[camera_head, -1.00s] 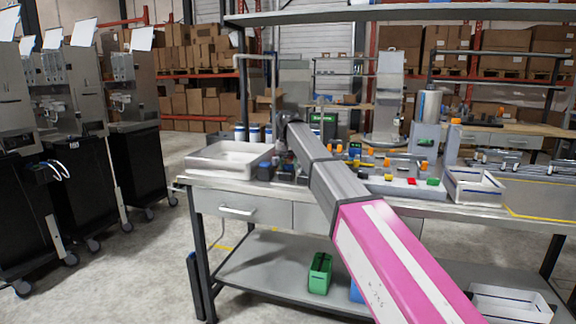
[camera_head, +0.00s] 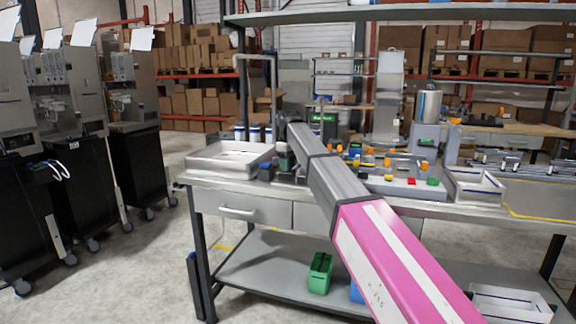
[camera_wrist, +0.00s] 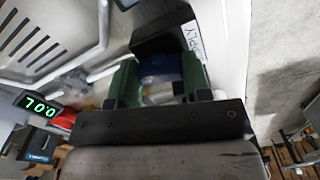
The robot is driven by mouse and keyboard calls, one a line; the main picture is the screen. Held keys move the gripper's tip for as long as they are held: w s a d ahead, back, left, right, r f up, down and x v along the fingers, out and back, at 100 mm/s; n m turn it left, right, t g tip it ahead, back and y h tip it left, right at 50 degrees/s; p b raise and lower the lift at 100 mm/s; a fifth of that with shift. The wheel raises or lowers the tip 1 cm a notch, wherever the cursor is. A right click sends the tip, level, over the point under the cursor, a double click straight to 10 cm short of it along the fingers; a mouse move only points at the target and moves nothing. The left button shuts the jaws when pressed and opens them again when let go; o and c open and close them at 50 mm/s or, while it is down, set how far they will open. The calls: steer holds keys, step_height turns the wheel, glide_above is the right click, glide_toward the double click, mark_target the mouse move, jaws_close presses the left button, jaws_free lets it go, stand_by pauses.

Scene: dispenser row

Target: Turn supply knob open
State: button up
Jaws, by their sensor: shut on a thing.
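My gripper (camera_wrist: 160,80) shows in the wrist view with its two green fingers on either side of a blue knob (camera_wrist: 158,63). It is shut on this knob, and the fingers partly hide it. The knob sits in front of a dark block with a white label (camera_wrist: 193,36) that shows part of a word, apparently ending in "PLY". In the head view my arm reaches over the workbench, and a green finger (camera_head: 284,160) shows just right of the white tray. The knob itself cannot be made out there.
A white tray (camera_head: 229,159) stands left of my gripper on the workbench (camera_head: 330,185). Colourful fittings (camera_head: 390,163) lie to the right, with a metal cylinder (camera_head: 429,106) behind. A display reading 700 (camera_wrist: 38,106) shows at left in the wrist view. A shelf (camera_head: 400,13) spans above.

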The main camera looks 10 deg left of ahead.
steer(key=shift+n, duration=1.5)
steer(key=o, duration=0.9)
step_height(320, 180, up, 10)
steer(key=shift+f, duration=0.2)
steer(key=shift+r, duration=0.65)
